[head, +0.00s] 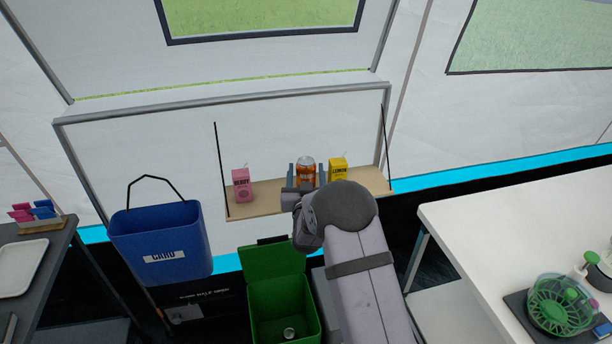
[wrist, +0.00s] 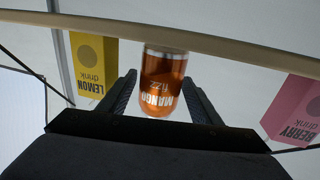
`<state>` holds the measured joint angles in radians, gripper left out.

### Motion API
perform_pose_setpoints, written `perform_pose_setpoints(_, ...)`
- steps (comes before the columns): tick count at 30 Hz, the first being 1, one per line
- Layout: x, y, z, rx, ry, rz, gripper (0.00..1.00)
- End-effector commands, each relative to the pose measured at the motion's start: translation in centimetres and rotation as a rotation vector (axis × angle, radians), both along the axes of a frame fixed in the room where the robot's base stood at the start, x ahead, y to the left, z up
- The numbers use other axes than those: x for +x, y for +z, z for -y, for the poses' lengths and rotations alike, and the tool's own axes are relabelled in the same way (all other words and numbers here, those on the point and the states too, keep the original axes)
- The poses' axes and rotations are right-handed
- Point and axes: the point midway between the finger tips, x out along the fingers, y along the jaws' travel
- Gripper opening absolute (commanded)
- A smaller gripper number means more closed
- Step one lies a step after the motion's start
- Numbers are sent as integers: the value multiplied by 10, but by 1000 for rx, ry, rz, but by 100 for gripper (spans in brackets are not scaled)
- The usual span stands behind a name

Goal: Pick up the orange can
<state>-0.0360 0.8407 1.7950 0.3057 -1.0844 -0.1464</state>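The orange can (head: 306,172) stands on a narrow wooden shelf (head: 270,206), between a pink berry carton and a yellow lemon carton. My gripper (head: 306,180) is open, with one finger on each side of the can. In the wrist view thin gaps show between the can and the fingers of my gripper (wrist: 162,92). The can's lower part is hidden behind my gripper in the head view.
The pink berry carton (head: 241,185) stands left of the can. The yellow lemon carton (head: 338,170) stands close on its right. A blue bin (head: 160,240) hangs left, an open green bin (head: 283,310) is below, and a white table (head: 530,215) is at right.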

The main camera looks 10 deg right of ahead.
Motion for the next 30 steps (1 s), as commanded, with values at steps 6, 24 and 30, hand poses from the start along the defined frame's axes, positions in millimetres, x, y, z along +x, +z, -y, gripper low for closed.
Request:
perform_pose_setpoints(6,0,0,0,0,0,0,23)
perform_pose_setpoints(24,0,43,0,0,0,6,23)
perform_pose_setpoints(30,0,75,0,0,0,4,23)
